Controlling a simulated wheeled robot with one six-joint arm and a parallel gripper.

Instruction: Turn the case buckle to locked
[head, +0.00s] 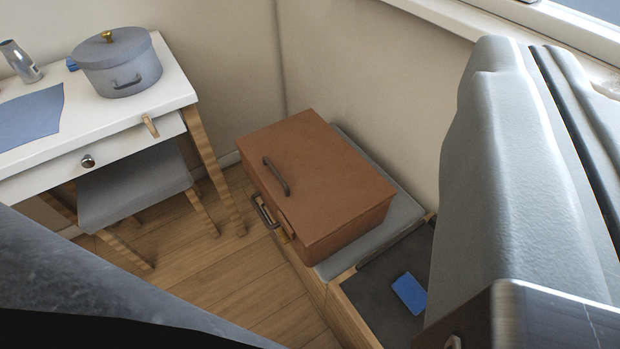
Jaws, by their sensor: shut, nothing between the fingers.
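A brown case (320,180) lies closed on a grey cushion (400,205) on a low bench by the wall. A dark handle (277,176) is on its top. A second dark handle (264,212) stands out on its front side. A small brass-coloured piece, apparently the buckle (285,237), shows low on that front side. It is too small and partly hidden for me to tell whether it is locked. My gripper's fingertips are not seen; large grey parts that look like my own arm fill the right side and lower left.
A white table (160,85) at the left holds a grey lidded pot (118,62) and a blue cloth (30,114). A grey stool (135,180) stands under it. A blue block (409,293) lies in a dark recess right of the case. Wooden floor (215,275) is clear before the case.

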